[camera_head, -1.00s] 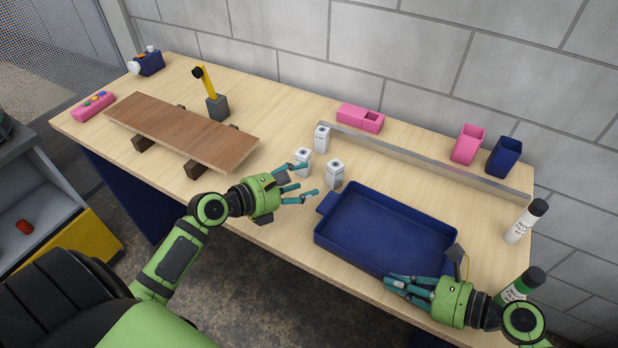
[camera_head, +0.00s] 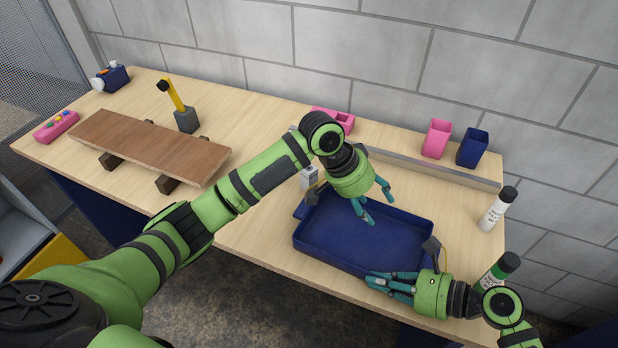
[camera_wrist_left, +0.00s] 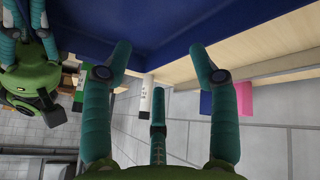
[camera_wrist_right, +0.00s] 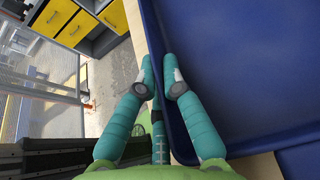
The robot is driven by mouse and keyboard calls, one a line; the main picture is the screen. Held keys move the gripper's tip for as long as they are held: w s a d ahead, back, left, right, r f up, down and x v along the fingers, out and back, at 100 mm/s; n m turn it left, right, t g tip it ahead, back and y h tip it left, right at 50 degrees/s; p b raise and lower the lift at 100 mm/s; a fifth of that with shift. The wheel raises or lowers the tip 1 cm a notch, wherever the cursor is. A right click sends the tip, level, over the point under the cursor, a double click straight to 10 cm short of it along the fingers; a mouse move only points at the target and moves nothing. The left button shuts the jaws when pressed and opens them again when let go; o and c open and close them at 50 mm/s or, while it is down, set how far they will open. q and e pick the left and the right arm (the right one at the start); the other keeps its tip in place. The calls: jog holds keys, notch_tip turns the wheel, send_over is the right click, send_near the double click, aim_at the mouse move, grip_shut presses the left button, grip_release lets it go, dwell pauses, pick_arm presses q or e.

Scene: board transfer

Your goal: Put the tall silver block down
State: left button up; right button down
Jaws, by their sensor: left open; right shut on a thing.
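One silver block (camera_head: 309,178) with a pale top stands on the table at the tray's left end, partly hidden by my left arm. Any other silver blocks are hidden or unclear behind that arm. The blue tray (camera_head: 330,248) lies at the table's front; the visible part of its floor is empty. My left gripper (camera_head: 379,203) is open and empty above the tray's far part. The left wrist view shows nothing between its spread fingers (camera_wrist_left: 160,55). My right gripper (camera_head: 370,281) is shut on the tray's front rim, also seen in the right wrist view (camera_wrist_right: 158,70).
A grey rail (camera_head: 425,167) runs behind the tray, with pink (camera_head: 436,139) and blue (camera_head: 472,148) cups beyond it. White (camera_head: 496,212) and green-labelled (camera_head: 492,275) bottles stand at right. A brown board (camera_head: 150,147) rests on dark supports at left.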

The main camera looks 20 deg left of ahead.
pick_arm(q)
jog(key=w+a+r+m+y, duration=0.2)
jog(key=a+r+m+y, duration=0.15)
jog(key=m, duration=0.45)
jog(key=m+y, duration=0.7)
jog(key=m, duration=0.1)
send_near(310, 169)
jog(key=shift+g+h, duration=0.25)
jog(key=shift+g, duration=0.05)
jog(key=x, duration=0.4)
jog(key=shift+a, duration=0.25)
jog(key=shift+w+x, duration=0.2)
jog(key=shift+x, duration=1.1)
jog(key=shift+w+x, duration=0.15)
jog(key=shift+x, duration=1.15)
jog(key=shift+r, duration=0.15)
grip_shut()
